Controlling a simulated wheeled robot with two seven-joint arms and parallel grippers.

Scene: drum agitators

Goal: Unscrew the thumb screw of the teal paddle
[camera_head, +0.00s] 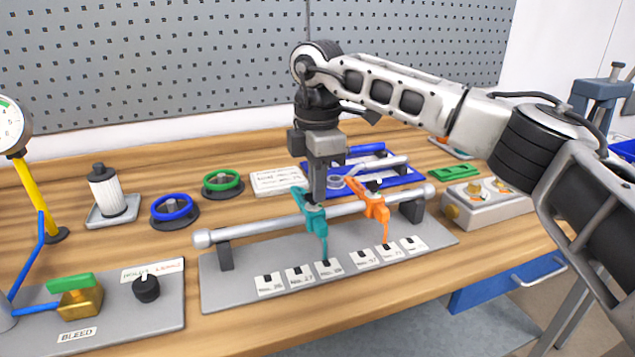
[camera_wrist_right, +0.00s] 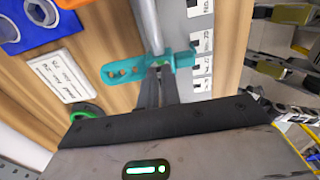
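The teal paddle (camera_head: 314,223) is clamped on the long grey rod and its arm hangs down over the label plate. It also shows in the right wrist view (camera_wrist_right: 124,72), with holes along one end. My right gripper (camera_head: 314,200) points straight down at the top of the teal paddle. In the right wrist view its fingers (camera_wrist_right: 160,70) are close together at the paddle's clamp. The thumb screw is mostly hidden between the fingertips; only a dark bit shows there. My left gripper is not in view.
An orange paddle (camera_head: 373,207) with a black thumb screw sits close on the right on the same rod (camera_head: 262,227). Behind is a blue tray (camera_head: 402,180) with parts. Blue (camera_head: 172,208) and green (camera_head: 223,183) handwheels stand left. A grey box (camera_head: 488,203) stands right.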

